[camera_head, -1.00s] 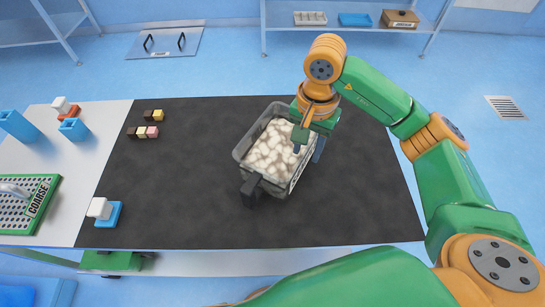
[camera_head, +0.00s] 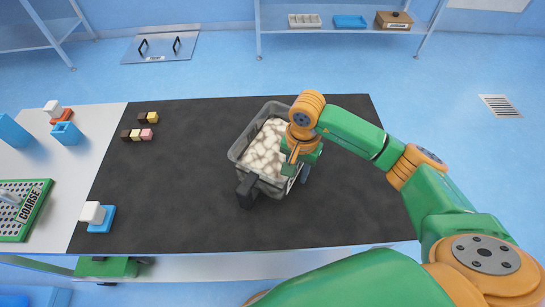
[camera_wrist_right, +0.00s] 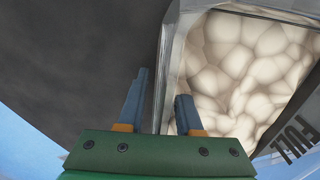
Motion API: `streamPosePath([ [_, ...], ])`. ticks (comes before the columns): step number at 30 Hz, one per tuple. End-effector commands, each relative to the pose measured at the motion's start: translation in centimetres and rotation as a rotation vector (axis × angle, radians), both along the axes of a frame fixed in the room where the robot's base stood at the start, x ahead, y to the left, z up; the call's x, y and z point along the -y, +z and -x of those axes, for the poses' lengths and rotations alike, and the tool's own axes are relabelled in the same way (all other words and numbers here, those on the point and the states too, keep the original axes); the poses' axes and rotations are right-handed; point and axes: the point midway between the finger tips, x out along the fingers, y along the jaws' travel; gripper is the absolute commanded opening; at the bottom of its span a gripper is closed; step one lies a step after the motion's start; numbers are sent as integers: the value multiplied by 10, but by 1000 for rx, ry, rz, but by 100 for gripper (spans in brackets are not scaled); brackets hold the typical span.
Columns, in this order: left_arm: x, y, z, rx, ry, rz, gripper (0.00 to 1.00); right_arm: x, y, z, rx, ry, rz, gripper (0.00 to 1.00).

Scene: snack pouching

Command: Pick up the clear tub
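The clear tub (camera_head: 238,151) stands on the dark worktop and is filled with whitish rounded lumps (camera_head: 265,148). A dark block-like part (camera_head: 247,189) shows at its near left corner. My right gripper (camera_head: 298,172) is over the tub's right near side, pointing down. In the right wrist view my right gripper (camera_wrist_right: 163,95) has its two fingers apart, one on each side of the tub's wall (camera_wrist_right: 172,60). Whether a finger touches the wall I cannot tell. Lettering reading FULL shows on the tub there. My left gripper is not in view.
Small coloured blocks (camera_head: 140,134) lie on the worktop's far left. A blue and white piece (camera_head: 98,217) sits at its near left. A green-framed tray marked COARSE (camera_head: 36,212) lies on the left table. The dark worktop (camera_head: 170,190) is clear left of the tub.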

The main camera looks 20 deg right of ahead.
Motion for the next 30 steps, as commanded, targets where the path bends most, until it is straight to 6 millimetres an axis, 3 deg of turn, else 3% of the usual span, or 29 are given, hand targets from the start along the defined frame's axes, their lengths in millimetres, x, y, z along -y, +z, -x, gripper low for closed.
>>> streamPosePath([
  [1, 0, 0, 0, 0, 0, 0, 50, 0, 0, 0, 0, 0, 0, 17],
  [3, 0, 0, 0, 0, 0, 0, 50, 0, 0, 0, 0, 0, 0, 0],
  [30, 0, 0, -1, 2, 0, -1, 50, 0, 1, 0, 1, -1, -1, 0],
])
